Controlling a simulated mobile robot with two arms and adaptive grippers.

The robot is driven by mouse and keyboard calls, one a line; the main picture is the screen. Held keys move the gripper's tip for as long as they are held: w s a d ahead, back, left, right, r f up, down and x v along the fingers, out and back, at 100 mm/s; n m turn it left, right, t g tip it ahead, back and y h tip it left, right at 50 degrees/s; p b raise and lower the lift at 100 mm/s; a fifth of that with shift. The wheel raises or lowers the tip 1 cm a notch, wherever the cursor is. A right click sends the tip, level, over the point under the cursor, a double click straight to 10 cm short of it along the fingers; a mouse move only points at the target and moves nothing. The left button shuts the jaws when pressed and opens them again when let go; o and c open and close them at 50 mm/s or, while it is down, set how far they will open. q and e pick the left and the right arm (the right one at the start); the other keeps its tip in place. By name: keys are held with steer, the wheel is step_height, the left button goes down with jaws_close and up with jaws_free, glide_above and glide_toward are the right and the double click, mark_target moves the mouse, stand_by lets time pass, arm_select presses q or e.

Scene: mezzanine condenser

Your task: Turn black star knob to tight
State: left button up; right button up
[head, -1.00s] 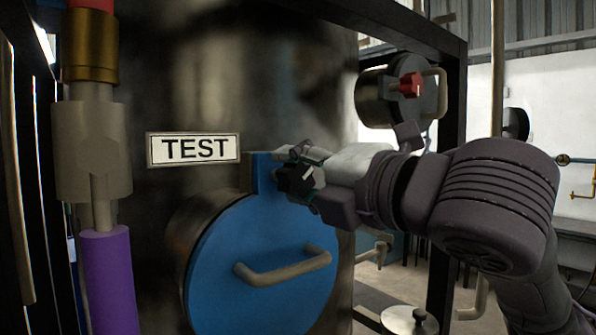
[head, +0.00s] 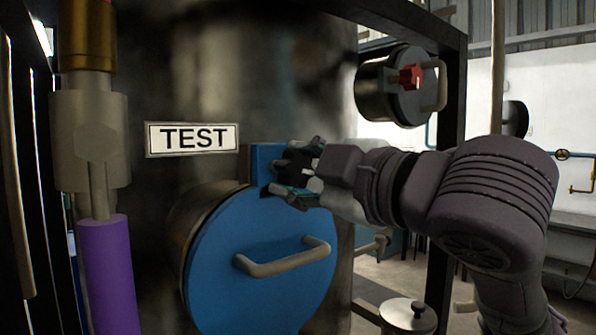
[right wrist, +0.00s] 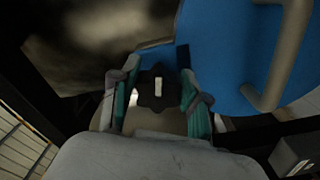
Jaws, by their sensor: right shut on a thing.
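The black star knob (head: 296,168) sits at the upper right edge of the blue round cover (head: 220,270) on the dark tank. In the right wrist view the knob (right wrist: 157,92) shows a pale bar-shaped mark on its face, standing upright in that picture. My right gripper (head: 298,172) comes in from the right and is shut on the knob. Its two teal-lined fingers (right wrist: 158,98) lie on either side of the knob. Part of the knob is hidden by the fingers in the head view. My left gripper is not in view.
A grey bar handle (head: 284,260) stands out from the blue cover below the knob. A TEST sign (head: 192,139) is left of it. A purple-sleeved pipe (head: 109,275) stands at left. A smaller vessel with a red knob (head: 411,77) is behind at upper right.

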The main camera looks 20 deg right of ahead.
steer(key=m, duration=0.3)
steer(key=shift+a+f+m, duration=0.1)
steer(key=shift+f+m, duration=0.05)
steer(key=shift+m, duration=0.25)
steer(key=m+b, duration=0.1)
steer(key=m, duration=0.2)
steer(key=shift+a+f+m, duration=0.1)
steer(key=shift+m, duration=0.2)
steer(key=m, duration=0.3)
steer(key=shift+m+b, duration=0.3)
steer(key=shift+b, duration=0.1)
steer(key=shift+s+a+m+b, duration=0.15)
steer(key=shift+m+b, duration=0.25)
steer(key=shift+m, duration=1.5)
steer(key=o, duration=1.2)
steer(key=shift+c, duration=0.2)
